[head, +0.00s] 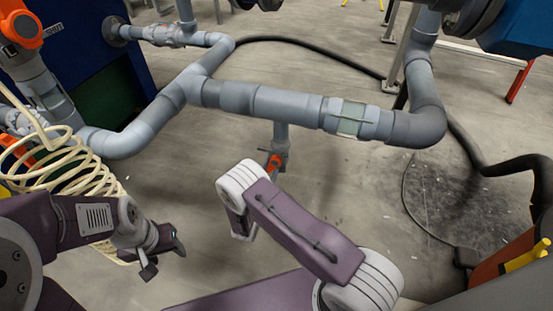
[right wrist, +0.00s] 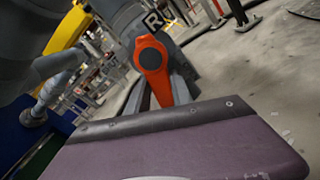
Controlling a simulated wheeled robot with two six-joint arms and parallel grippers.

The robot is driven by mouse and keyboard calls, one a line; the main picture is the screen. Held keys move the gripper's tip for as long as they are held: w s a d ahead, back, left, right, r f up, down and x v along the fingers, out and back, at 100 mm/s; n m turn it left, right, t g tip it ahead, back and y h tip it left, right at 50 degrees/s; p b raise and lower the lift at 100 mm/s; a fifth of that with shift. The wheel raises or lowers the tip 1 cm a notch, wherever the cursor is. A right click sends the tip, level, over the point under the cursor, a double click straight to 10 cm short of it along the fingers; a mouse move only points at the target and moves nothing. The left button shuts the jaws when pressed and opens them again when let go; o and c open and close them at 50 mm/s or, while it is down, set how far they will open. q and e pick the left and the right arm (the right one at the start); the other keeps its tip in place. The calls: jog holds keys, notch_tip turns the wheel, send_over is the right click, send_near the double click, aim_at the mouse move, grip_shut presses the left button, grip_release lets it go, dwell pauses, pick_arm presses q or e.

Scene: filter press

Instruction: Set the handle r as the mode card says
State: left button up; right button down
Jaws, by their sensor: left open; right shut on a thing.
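In the head view my right arm hides this gripper. A small orange handle (head: 274,162) shows below the middle pipe there; I cannot tell whether it is the same one. My left gripper (head: 164,256) is open and empty at the lower left, above the floor. I cannot make out the mode card.
A grey pipe run (head: 290,106) with a clear sight section (head: 351,118) crosses the head view. A cream coiled hose (head: 75,165) hangs beside my left arm. Another orange handle (head: 22,28) is at the upper left. Black hoses lie at right; the middle floor is clear.

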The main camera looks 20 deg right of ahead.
jog(key=shift+w+a+r+m, duration=0.2)
jog(key=shift+r+m, duration=0.05)
jog(key=shift+m, duration=0.3)
jog(key=shift+w+a+r+m, duration=0.15)
jog(key=shift+w+r+m, duration=0.1)
jog(key=shift+m, duration=0.3)
jog(key=shift+w+a+r+m, duration=0.2)
jog(key=shift+r+m, duration=0.15)
jog(key=shift+m, duration=0.65)
jog(key=shift+a+r+m, duration=0.1)
jog(key=shift+r+m, duration=0.1)
jog(key=shift+m, duration=0.7)
jog(key=shift+w+a+r+m+p, duration=0.15)
jog(key=shift+r+m+p, duration=0.25)
jog(key=shift+m, duration=0.4)
jog(key=m, duration=0.3)
jog(key=r+m, duration=0.1)
jog(key=m, duration=0.1)
jog(key=shift+w+r+m+p, duration=0.1)
jog(key=shift+m+p, duration=0.2)
jog(key=shift+m, duration=0.1)
jog(key=c, duration=0.8)
grip_release()
jog(key=shift+c, duration=0.2)
